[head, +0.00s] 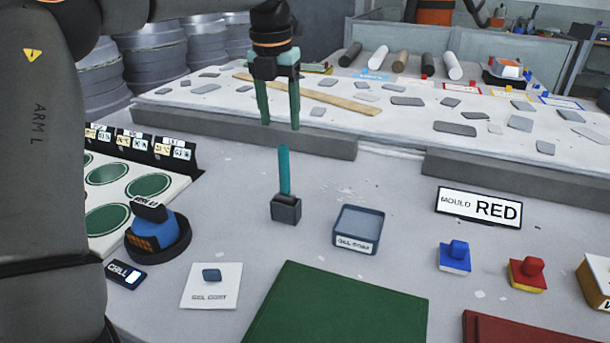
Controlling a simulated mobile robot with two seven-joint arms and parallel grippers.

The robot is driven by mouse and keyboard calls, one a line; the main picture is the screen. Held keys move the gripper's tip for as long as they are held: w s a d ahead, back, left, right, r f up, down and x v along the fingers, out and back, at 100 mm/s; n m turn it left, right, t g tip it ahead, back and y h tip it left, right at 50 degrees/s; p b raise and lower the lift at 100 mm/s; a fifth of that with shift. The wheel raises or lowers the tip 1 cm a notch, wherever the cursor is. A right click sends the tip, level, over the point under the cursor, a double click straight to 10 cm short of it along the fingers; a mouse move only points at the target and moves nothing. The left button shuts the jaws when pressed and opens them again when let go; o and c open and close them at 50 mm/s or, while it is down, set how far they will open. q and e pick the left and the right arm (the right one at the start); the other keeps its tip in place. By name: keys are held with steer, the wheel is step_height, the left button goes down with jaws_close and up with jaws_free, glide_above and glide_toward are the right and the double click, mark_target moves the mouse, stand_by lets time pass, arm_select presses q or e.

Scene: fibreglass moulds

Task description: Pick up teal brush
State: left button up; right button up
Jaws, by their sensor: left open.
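The teal brush (285,170) stands upright on the grey table, with its teal handle up and a dark grey block-shaped head (286,208) at the bottom. My left gripper (280,124) is above the brush, its two green fingers pointing down and apart. The fingertips are a little higher in the picture than the top of the handle, with nothing between them. My right gripper does not show.
A grey tray (344,236) stands right of the brush. A blue device (158,237) sits at left, a green mat (287,325) in front. A "MOULD RED" sign (437,207) and blue (454,262) and red (526,281) stamp-like blocks are at right. A raised white slab (215,106) lies behind.

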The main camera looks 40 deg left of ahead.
mark_target(283, 145)
arm_select(q)
steer(key=shift+w+f, duration=0.1)
steer(key=shift+w, duration=0.05)
steer(key=f, duration=0.2)
steer(key=f+b, duration=0.1)
steer(key=f, duration=0.3)
steer(key=shift+w+a+f, duration=0.1)
steer(key=shift+w+f, duration=0.1)
steer(key=shift+w, duration=0.05)
steer(key=shift+f, duration=0.4)
step_height(283, 145, down, 4)
steer(key=shift+f+b, duration=0.15)
steer(key=shift+b, duration=0.4)
steer(key=shift+w+f, duration=0.15)
steer(key=shift+f, duration=0.25)
steer(key=shift+c, duration=0.3)
steer(key=shift+r, duration=0.1)
jaws_close()
